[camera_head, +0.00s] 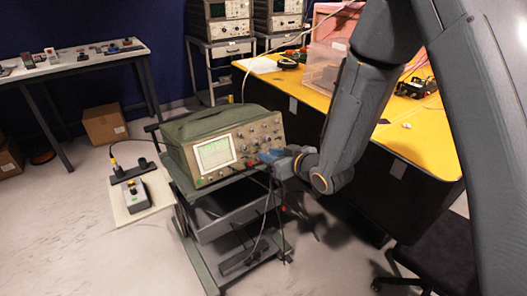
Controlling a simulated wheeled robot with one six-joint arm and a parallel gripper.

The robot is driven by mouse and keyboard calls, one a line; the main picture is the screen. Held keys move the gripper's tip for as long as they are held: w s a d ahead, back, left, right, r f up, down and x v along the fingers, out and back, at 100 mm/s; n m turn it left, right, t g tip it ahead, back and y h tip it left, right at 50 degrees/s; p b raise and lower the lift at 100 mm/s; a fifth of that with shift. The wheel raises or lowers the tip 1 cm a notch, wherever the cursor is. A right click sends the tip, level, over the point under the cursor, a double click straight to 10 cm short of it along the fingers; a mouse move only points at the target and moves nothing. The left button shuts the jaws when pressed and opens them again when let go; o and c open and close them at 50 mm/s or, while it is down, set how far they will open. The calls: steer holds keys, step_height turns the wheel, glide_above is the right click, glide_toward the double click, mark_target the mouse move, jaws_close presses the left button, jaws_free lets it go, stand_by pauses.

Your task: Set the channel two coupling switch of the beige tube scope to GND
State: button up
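A tube scope (240,150) with a beige-grey front panel and a dark green top cover stands on a wheeled cart. Its lit screen (215,153) is on the left of the panel, with knobs and connectors to the right. The channel two coupling switch is too small to make out. My gripper (268,157) is at the lower right part of the panel, its tip close to or touching it. It covers some of the controls there. I cannot tell whether its fingers are open or shut.
Cables hang from the panel past the cart (222,222). A yellow workbench (405,140) with a clear box (324,66) stands to the right, behind my arm. More scopes (222,20) stand at the back.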

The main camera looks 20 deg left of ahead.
steer(key=shift+p+x, duration=0.3)
steer(key=shift+x, duration=1.7)
jaws_close()
